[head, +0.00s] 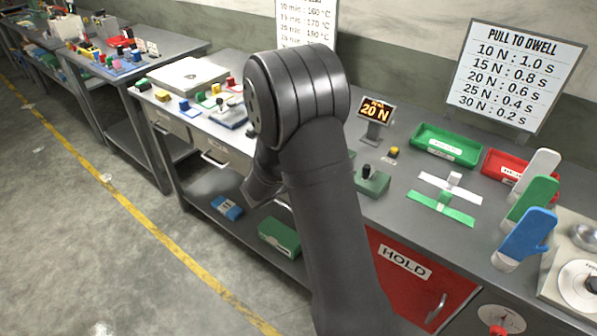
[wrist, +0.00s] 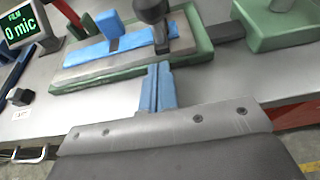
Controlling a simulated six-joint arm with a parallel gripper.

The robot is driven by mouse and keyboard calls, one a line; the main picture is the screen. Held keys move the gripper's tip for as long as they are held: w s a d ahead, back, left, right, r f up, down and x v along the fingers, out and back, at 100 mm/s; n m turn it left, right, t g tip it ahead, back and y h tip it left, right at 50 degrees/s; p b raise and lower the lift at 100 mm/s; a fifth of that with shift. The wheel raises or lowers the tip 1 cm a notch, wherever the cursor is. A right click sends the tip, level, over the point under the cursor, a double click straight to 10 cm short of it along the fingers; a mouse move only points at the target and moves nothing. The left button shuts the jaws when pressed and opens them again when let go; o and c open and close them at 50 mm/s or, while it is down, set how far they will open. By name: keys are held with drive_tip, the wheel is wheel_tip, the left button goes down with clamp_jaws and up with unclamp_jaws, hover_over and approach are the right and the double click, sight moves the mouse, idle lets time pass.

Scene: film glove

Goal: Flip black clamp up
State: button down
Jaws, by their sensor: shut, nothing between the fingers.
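My gripper (wrist: 158,74) shows in the wrist view with its two blue fingers shut together and nothing between them. The fingertips are at the near edge of a green fixture (wrist: 92,83); I cannot tell whether they touch it. A black rounded part (wrist: 150,11), probably the black clamp, rises over the fixture beyond the fingertips, its top cut off by the frame. It seems to stand over a blue strip (wrist: 92,51) on a grey plate (wrist: 75,72). In the head view my arm hides the gripper and the fixture's working area.
A dark bar (wrist: 221,31) joins the fixture to a green block (wrist: 283,22) at right. A film display (wrist: 18,29) and a black knob (wrist: 20,97) are at left. Bare bench (wrist: 60,112) lies in front. The head view shows a green tray (head: 446,146) and red tray (head: 500,168).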

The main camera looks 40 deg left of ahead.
drive_tip(key=shift+w+f, duration=0.2)
drive_tip(key=shift+w, duration=0.2)
drive_tip(key=shift+r, duration=0.1)
